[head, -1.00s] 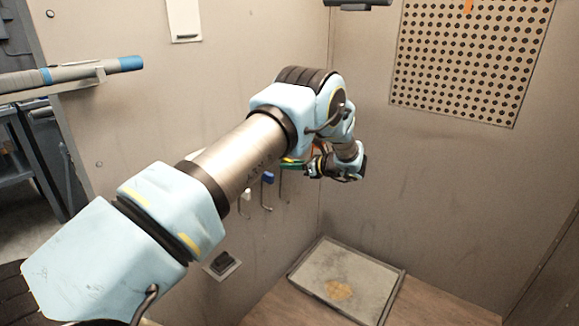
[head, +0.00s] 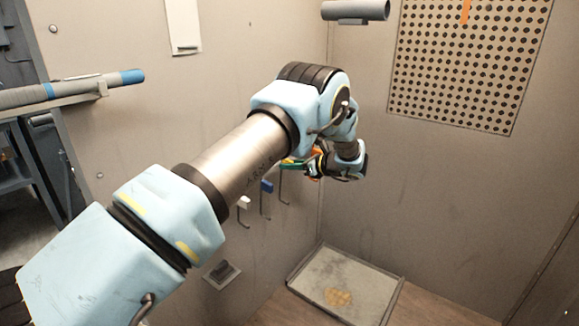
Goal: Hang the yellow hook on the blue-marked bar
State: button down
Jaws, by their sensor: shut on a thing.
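My gripper (head: 318,166) is past the bend of my arm, close to the left wall near the corner. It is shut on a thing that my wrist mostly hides. A thin sliver of yellow (head: 287,160) shows beside the fingers, and I take it for the yellow hook; its shape cannot be made out. The blue-marked bar (head: 130,77) is a grey horizontal bar with blue bands at the upper left, on a bracket, far from my gripper.
White (head: 244,202) and blue (head: 267,186) hooks hang on the left wall, with green (head: 293,166) and orange (head: 318,149) parts near my gripper. Another grey bar (head: 355,10) is at the top. A tray (head: 292,284) lies on the floor; a perforated panel (head: 455,65) is at right.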

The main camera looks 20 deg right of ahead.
jog(key=s+d, duration=0.4)
jog(key=s, duration=0.3)
jog(key=shift+s+d+b, duration=0.2)
jog(key=shift+s+b, duration=0.15)
jog(key=shift+s, duration=0.05)
dwell(0.3)
dwell(0.5)
